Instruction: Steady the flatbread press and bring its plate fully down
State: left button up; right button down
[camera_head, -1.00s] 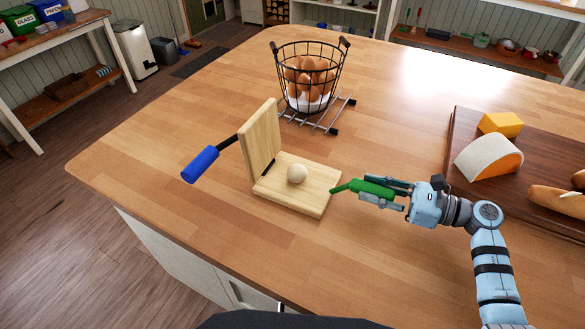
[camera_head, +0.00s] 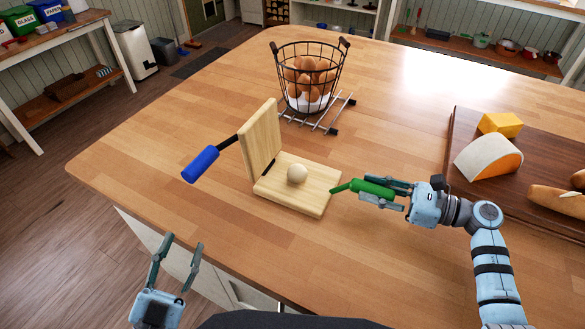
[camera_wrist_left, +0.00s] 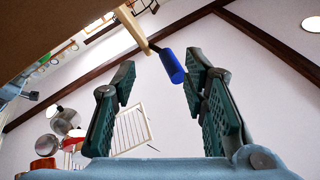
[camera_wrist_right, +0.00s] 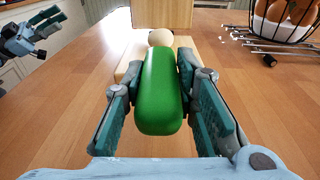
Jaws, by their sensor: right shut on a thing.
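The wooden flatbread press stands on the island with its top plate (camera_head: 261,139) raised upright and its base (camera_head: 291,202) flat. A pale dough ball (camera_head: 297,173) sits on the base. A blue handle (camera_head: 200,164) sticks out left from the raised plate; it also shows in the left wrist view (camera_wrist_left: 172,66). A green handle (camera_head: 372,188) extends right from the base. My right gripper (camera_head: 384,190) is shut on the green handle, also seen in the right wrist view (camera_wrist_right: 160,92). My left gripper (camera_head: 180,249) is open and empty, below the blue handle near the island's front edge.
A wire basket of eggs (camera_head: 309,75) stands on a metal rack (camera_head: 330,118) behind the press. A dark board (camera_head: 462,148) with cheeses and bread lies at the right. The counter (camera_head: 160,150) left of the press is clear.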

pick_arm(q)
jog(key=n+t, duration=0.1)
jog(key=t, duration=0.1)
send_near(200, 156)
jog(key=x, duration=0.7)
jog(key=shift+a, duration=0.1)
grip_shut()
